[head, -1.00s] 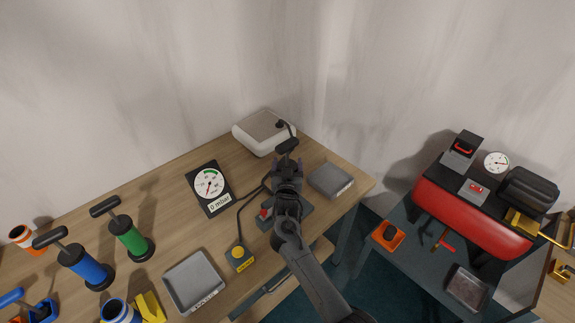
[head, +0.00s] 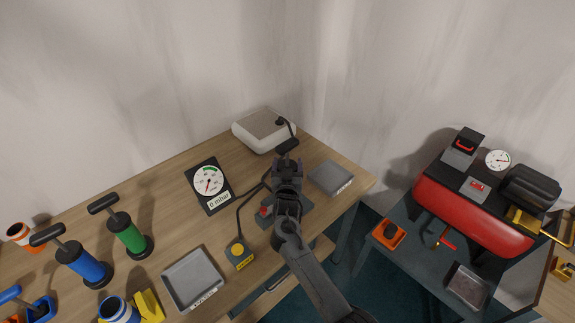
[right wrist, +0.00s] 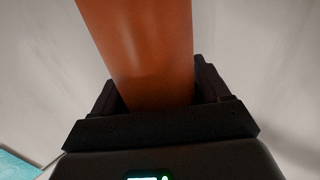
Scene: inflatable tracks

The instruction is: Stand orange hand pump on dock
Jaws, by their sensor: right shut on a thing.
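In the right wrist view, my right gripper (right wrist: 158,105) is shut on the orange hand pump, whose smooth orange barrel (right wrist: 140,45) runs up between the fingers. In the head view my right gripper (head: 287,163) is over the far right part of the wooden table, and the arm and gripper hide the orange barrel. A black piece (head: 287,146) shows just beyond the fingertips; I cannot tell whether it belongs to the pump. An orange square block with a dark round middle (head: 388,235) sits on the grey side table; I cannot tell whether it is the dock. My left gripper is not in view.
Green (head: 127,236) and blue (head: 83,262) hand pumps stand at left. A gauge (head: 218,203) reading 0 mbar, a grey tray (head: 172,289), a yellow-button box (head: 239,256), a grey block (head: 330,178) and a white box (head: 246,137) are around. A red tank (head: 450,213) is at right.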

